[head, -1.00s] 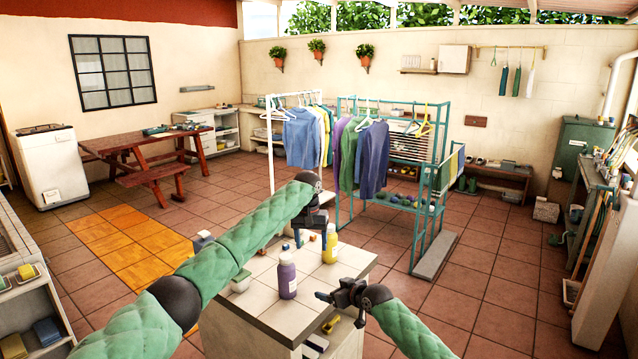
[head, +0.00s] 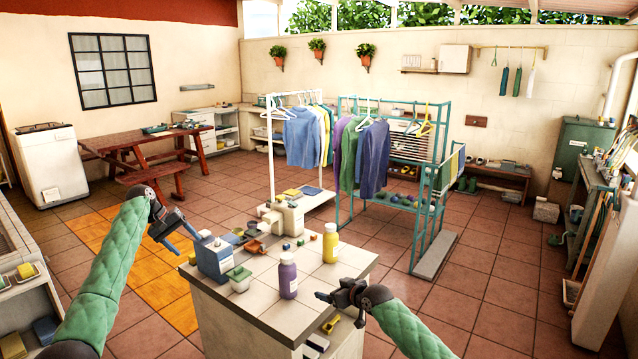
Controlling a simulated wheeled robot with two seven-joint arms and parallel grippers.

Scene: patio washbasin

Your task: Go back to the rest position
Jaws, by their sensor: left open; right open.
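My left gripper (head: 187,236) is open and empty, held in the air left of the tiled counter (head: 265,318), over the orange floor patch. My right gripper (head: 330,298) is open and empty beside the counter's right front part, close to the purple bottle. A purple bottle (head: 288,278) with a grey cap and a yellow bottle (head: 330,245) with a pale cap stand upright on the counter. Both are apart from my grippers.
The counter also holds a blue box-like container (head: 214,258), a small green-topped bowl (head: 239,279) and several small items. Clothes racks (head: 297,180) stand behind it. A picnic table (head: 125,150) and a white washing machine (head: 48,165) are at the left. Tiled floor (head: 500,290) is clear at the right.

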